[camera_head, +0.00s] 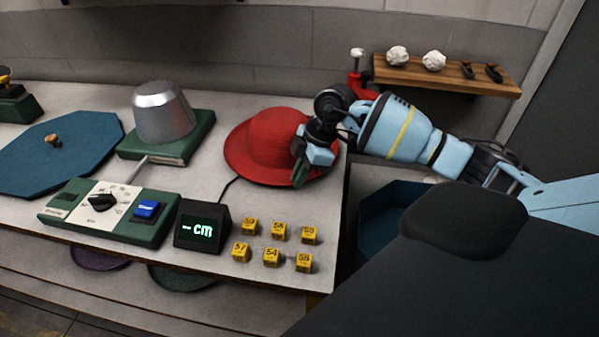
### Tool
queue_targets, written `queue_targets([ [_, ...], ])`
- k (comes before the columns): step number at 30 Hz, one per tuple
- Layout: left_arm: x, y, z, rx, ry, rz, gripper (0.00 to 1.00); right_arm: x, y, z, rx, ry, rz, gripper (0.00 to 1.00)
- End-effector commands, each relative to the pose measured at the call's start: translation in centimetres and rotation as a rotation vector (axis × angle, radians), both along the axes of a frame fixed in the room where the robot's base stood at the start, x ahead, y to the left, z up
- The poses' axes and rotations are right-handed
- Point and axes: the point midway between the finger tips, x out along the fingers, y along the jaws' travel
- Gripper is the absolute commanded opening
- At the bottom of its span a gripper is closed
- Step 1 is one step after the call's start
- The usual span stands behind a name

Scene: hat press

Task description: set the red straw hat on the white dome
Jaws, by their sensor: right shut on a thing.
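The red straw hat (268,143) is at the right part of the table, crown up. My right gripper (300,175) comes in from the right and is shut on the right side of its brim, covering part of it. I cannot tell whether the brim touches the table. A silver-grey metal dome (163,112) stands on a green base (197,138) to the left of the hat; nothing is on it. No plainly white dome shows. My left gripper is not in view.
A green control panel (112,212) with a dial and blue button, a "cm" display (203,226) and several yellow numbered cubes (279,232) fill the front. A wooden shelf (445,78) hangs at back right. Bare table separates base and hat.

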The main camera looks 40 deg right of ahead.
Motion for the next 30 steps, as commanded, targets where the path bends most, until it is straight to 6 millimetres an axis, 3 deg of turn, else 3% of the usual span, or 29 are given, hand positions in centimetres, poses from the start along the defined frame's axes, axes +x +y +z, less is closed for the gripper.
queue_targets([
  [9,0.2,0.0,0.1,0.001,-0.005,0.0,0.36,0.0,0.0,-0.3,0.0,-0.001,0.0,0.0],
  [10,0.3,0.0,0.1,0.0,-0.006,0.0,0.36,0.0,0.0,-0.3,0.0,-0.001,0.0,0.12],
  [15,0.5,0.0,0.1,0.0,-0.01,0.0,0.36,0.0,0.0,-0.3,0.0,0.0,0.0,0.35],
  [25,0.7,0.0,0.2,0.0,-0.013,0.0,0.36,0.0,-0.1,0.0,0.0,-0.001,0.0,0.35],
  [30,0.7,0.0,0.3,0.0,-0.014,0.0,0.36,-0.3,-0.9,1.9,-0.002,-0.003,-0.001,0.35],
])
